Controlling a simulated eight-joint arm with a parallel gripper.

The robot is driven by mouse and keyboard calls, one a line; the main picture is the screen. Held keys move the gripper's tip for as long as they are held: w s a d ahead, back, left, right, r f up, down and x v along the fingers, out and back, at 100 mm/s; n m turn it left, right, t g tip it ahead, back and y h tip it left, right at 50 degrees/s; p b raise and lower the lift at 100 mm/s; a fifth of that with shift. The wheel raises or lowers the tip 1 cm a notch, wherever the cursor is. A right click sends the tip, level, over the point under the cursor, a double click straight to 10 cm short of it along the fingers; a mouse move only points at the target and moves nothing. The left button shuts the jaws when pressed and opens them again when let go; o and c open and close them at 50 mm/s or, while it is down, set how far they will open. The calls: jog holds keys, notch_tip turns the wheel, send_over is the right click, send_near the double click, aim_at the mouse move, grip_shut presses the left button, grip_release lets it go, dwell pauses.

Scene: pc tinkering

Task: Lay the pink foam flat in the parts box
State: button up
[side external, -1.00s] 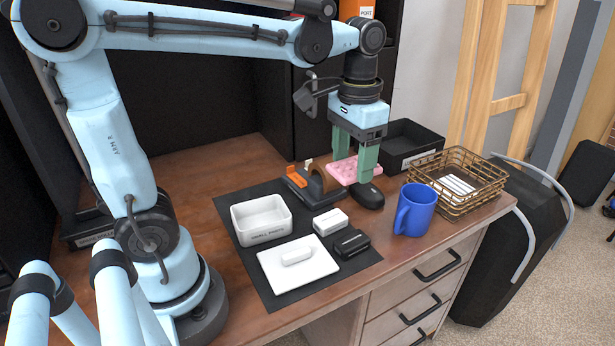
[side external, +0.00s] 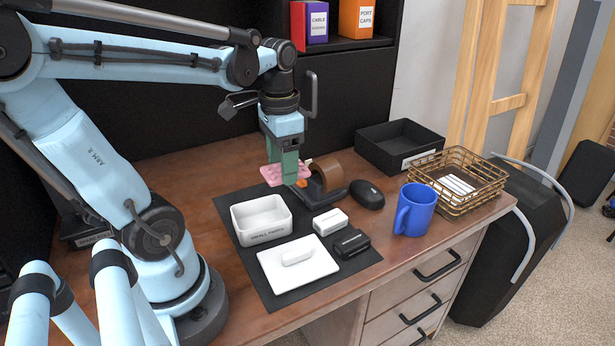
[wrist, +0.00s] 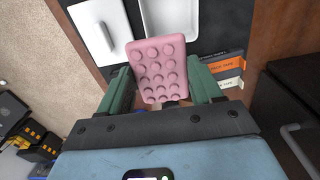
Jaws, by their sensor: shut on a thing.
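The pink foam (side external: 270,174) is a thin slab with round bumps on one face. My gripper (side external: 281,178) is shut on it and holds it above the desk, behind and to the right of the parts box. The foam also shows between the green fingers in the wrist view (wrist: 161,66). In the wrist view part of the box (wrist: 172,20) shows beyond the foam.
A white lid (side external: 297,275) with a raised handle lies on the mat (side external: 237,207) in front of the box. A white block (side external: 330,222) and a black block (side external: 352,243) lie right of it. A tape dispenser (side external: 331,180), mouse (side external: 367,195), blue mug (side external: 415,210) and wire basket (side external: 458,180) stand further right.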

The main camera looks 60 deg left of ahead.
jog(key=shift+s+a+f, duration=0.45)
jog(key=shift+s+f, duration=0.4)
jog(key=shift+f, duration=0.55)
jog(key=shift+s+a+f, duration=0.45)
jog(key=shift+s+f, duration=0.35)
jog(key=shift+f, duration=0.65)
jog(key=shift+s+a+f, duration=0.45)
jog(key=shift+s+f, duration=0.4)
jog(key=shift+f, duration=0.55)
jog(key=o, duration=1.1)
jog(key=shift+r, duration=0.15)
jog(key=shift+r, duration=5.95)
